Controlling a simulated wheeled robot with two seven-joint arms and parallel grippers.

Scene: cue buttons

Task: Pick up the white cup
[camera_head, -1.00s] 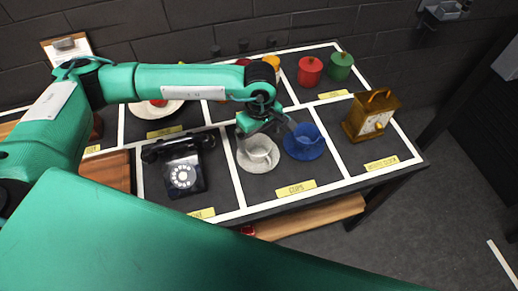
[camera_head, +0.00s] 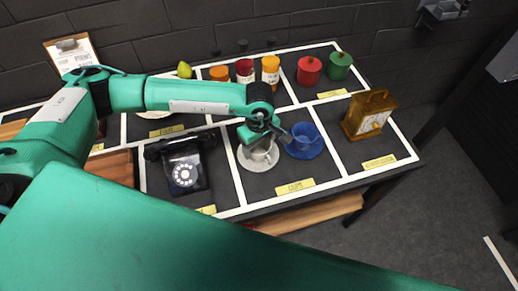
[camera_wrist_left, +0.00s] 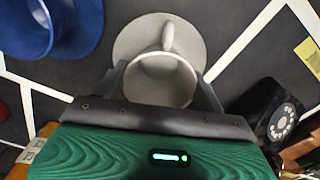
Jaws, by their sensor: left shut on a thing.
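The white cup (camera_head: 262,153) stands on its pale saucer (camera_head: 249,165) in the cups section of the table. My left gripper (camera_head: 261,140) is down at the cup from above. In the left wrist view the white cup (camera_wrist_left: 160,80) sits between the two fingers of my left gripper (camera_wrist_left: 162,92), which are shut on it. Its handle points away from the gripper, over the saucer (camera_wrist_left: 135,38). I cannot tell whether the cup has left the saucer. My right gripper is not in view.
A blue cup (camera_head: 304,136) on a blue saucer stands close on the right. A black telephone (camera_head: 183,172) is on the left, and a wooden clock (camera_head: 369,115) is further right. Red and green canisters and several jars stand behind.

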